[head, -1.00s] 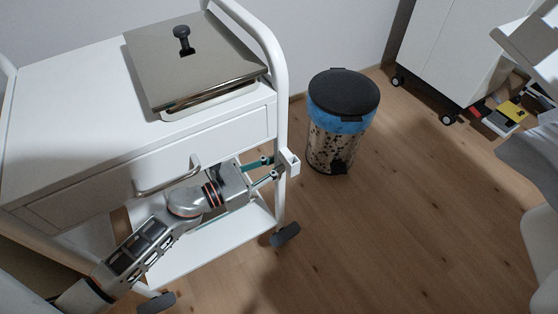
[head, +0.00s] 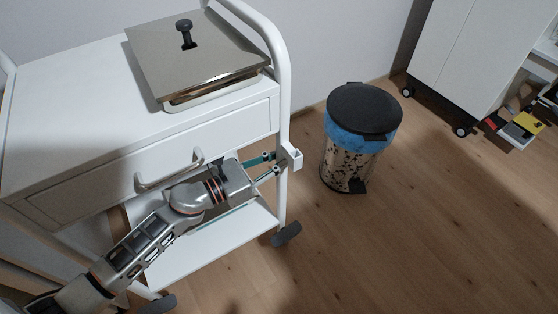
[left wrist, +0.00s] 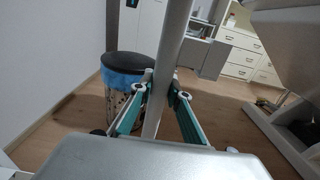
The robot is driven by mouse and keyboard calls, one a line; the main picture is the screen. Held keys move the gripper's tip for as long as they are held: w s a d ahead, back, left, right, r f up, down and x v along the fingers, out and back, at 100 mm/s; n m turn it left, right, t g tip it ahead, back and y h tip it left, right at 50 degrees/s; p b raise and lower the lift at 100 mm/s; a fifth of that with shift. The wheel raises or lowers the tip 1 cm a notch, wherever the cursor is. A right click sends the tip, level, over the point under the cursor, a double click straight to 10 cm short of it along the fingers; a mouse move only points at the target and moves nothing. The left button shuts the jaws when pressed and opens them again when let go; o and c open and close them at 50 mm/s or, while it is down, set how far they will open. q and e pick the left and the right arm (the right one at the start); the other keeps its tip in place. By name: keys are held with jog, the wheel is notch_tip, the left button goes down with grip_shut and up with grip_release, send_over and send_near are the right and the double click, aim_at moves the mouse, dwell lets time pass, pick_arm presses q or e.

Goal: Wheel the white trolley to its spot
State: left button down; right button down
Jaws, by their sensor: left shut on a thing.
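The white trolley (head: 70,100) stands at the left of the head view, with a drawer, a bar handle and dark castors. A steel tray with a black-knobbed lid (head: 190,60) sits on its top. My left gripper (head: 272,164) is shut on the trolley's right front post, just below the drawer. In the left wrist view the post (left wrist: 168,60) passes upright between the two teal-lined fingers (left wrist: 160,100). My right gripper is not in view.
A pedal bin (head: 352,160) with a black lid and blue liner stands right of the trolley, a short gap away. A white cabinet on castors (head: 460,60) stands at the back right, with small items (head: 522,125) beside it. The wooden floor (head: 430,230) at front right is clear.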

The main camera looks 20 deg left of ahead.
pick_arm(q)
jog(key=shift+w+a, duration=0.1)
jog(key=shift+a, duration=0.1)
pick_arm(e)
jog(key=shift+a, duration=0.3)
pick_arm(q)
jog(key=shift+w+a, duration=0.1)
jog(key=c, duration=1.9)
grip_release()
jog(key=shift+a, duration=0.1)
jog(key=v, duration=0.7)
jog(key=shift+s, duration=0.25)
